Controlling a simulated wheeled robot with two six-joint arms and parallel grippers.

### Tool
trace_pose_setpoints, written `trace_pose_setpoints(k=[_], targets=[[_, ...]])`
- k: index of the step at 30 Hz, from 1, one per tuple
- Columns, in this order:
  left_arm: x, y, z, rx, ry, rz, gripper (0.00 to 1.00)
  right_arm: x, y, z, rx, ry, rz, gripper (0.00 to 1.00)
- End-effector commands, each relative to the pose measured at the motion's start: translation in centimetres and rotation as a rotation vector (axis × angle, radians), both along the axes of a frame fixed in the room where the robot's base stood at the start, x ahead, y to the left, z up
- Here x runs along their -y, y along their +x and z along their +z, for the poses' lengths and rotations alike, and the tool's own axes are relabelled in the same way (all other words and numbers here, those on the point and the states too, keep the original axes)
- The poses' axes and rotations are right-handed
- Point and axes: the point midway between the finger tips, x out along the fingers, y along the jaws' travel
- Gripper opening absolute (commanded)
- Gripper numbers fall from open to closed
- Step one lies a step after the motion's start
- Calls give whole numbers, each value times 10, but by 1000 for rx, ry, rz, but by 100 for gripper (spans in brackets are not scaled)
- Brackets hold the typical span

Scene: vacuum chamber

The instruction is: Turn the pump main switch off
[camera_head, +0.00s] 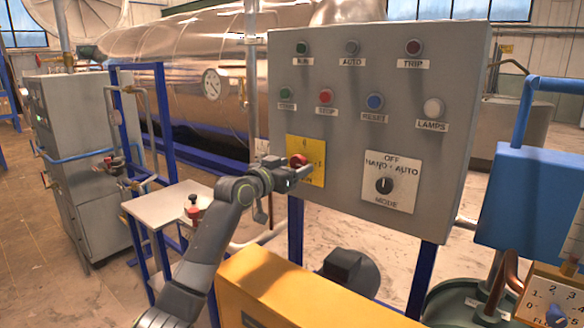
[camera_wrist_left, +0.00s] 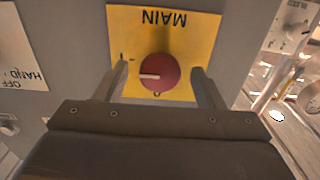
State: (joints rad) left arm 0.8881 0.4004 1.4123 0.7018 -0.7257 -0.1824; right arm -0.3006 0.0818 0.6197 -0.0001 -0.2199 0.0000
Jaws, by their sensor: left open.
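The pump main switch is a red round knob (camera_wrist_left: 159,73) on a yellow plate (camera_wrist_left: 193,45) marked MAIN, which appears upside down in the left wrist view. The knob's white pointer line points left there, toward the I side; a 0 mark is at the plate's lower edge. In the head view the red knob (camera_head: 298,160) and yellow plate (camera_head: 318,149) are at the panel's lower left, partly hidden by my left gripper (camera_head: 303,170). My left gripper (camera_wrist_left: 160,70) is open, with one finger on each side of the knob and visible gaps. My right gripper is not in view.
The grey panel (camera_head: 350,110) also carries several buttons and lamps above, and a MODE selector (camera_head: 384,185) to the right of the switch. A yellow box (camera_head: 300,290) stands below. A small table (camera_head: 165,205) stands at left, a blue box (camera_head: 530,200) at right.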

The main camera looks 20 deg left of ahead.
Motion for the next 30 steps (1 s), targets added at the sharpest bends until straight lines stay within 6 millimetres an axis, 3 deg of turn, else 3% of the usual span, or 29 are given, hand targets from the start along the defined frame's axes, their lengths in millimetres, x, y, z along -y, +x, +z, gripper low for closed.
trace_pose_setpoints(k=[2, 12, 20, 30], targets=[[0, 0, 0, 0, 0, 0, 62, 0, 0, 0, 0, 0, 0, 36], [0, 0, 0, 0, 0, 0, 19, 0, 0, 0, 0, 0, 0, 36], [0, 0, 1, -11, -27, 0, 19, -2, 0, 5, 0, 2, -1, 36], [0, 0, 4, -83, -222, 0, 19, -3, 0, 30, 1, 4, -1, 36]])
